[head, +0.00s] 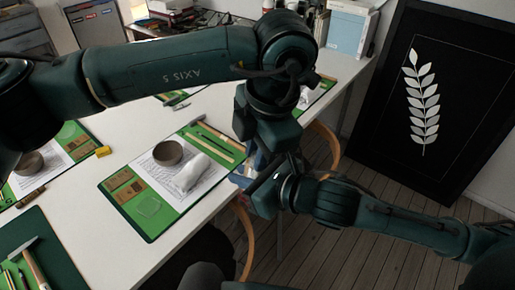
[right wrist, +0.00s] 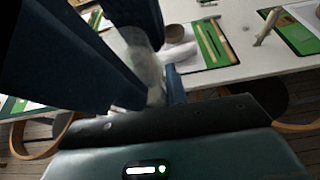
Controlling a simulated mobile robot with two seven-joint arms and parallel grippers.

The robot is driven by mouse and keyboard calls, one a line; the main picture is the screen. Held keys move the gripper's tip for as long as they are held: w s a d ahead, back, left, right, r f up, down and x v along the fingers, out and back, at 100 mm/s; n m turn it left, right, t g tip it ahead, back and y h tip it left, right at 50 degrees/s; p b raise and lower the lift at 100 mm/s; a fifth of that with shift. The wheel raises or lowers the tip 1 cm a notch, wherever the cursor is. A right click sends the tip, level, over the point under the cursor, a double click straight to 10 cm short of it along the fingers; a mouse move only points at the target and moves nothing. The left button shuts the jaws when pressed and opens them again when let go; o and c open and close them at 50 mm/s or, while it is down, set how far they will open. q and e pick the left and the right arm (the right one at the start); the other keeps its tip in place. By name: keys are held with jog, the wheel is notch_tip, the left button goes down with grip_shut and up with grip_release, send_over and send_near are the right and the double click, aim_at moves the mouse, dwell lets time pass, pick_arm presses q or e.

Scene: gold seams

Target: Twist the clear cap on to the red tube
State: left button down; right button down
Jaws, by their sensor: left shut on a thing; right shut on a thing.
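My left gripper (head: 256,168) hangs down past the table's right edge, close above my right gripper (head: 252,183). The two nearly meet, and the arms hide most of the space between them. In the right wrist view a blurred, pale translucent thing (right wrist: 152,78) stands in my right gripper, beside a blue finger; I cannot tell whether it is the clear cap. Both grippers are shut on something. What my left gripper holds is hidden. No red tube can be made out in either view.
On the white table (head: 105,222), a green mat (head: 125,212) carries a brown bowl (head: 168,153), crumpled white cloth (head: 192,172) and a clear square piece (head: 150,206). A hammer (head: 30,262) lies at front left. Chairs stand along the table. A dark leaf picture (head: 440,90) leans at right.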

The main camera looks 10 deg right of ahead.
pick_arm(q)
jog(key=shift+m, duration=1)
jog(key=c, duration=1.3)
grip_release()
jog(key=shift+o, duration=0.2)
notch_tip(320, 180, up, 12)
jog(key=s+d, duration=0.1)
jog(key=shift+s+d, duration=0.2)
jog(key=shift+s, duration=0.2)
jog(key=shift+f, duration=0.1)
